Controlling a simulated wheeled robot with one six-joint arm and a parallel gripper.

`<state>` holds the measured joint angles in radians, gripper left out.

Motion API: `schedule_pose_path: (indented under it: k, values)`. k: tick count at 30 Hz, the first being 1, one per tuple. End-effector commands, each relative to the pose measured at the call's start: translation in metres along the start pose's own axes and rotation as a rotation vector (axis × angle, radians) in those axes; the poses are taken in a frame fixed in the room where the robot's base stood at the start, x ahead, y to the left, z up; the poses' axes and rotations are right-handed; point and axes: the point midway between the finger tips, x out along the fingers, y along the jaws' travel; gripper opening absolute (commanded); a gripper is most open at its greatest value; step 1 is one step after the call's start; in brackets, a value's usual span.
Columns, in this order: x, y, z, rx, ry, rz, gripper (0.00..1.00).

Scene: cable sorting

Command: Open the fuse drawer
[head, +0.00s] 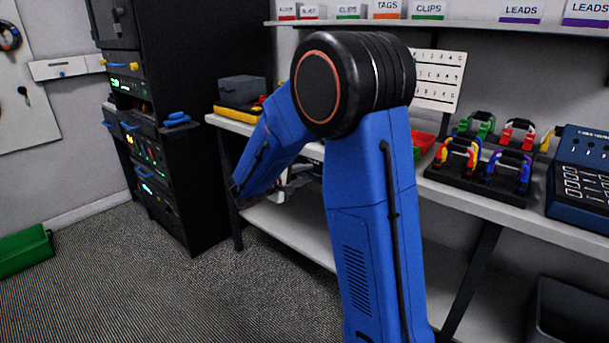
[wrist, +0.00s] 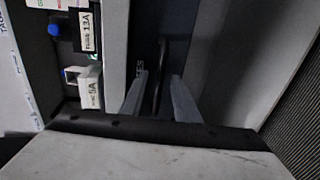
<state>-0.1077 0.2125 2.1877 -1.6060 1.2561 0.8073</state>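The fuse drawer front (wrist: 145,40) is a dark panel in the wrist view, with pale lettering ending in "ES", partly hidden by a finger. A dark bar handle (wrist: 161,62) stands out from it. My gripper (wrist: 160,88) is open, with one finger on each side of the handle. A gap shows beside the handle, and I cannot tell whether either finger touches it. In the head view, my gripper (head: 290,186) is low by the bench's front edge, mostly hidden by my blue arm. The drawer is hidden there, and I cannot tell whether it is open.
The bench's pale edge (wrist: 115,50) runs beside the drawer front. Holders labelled "FUSE 13A" (wrist: 88,32) and "5A" (wrist: 90,92) are beyond it. The bench (head: 455,205) carries a black cable rack (head: 480,185). A black equipment rack (head: 185,60) stands left; carpet is clear before it.

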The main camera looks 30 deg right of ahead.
Motion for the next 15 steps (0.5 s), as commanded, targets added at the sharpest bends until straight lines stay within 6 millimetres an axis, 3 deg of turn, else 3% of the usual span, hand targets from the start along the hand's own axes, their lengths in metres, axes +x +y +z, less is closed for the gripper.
schedule_pose_path:
  k: [1, 4, 15]
  values:
    - [-0.0001, 0.0001, 0.0, 0.0, 0.0, 0.0, 0.21]
    - [-0.0001, 0.0001, 0.0001, 0.0, 0.0, 0.0, 0.0]
    - [-0.0093, -0.0018, 0.0001, 0.0, 0.0, 0.0, 0.0]
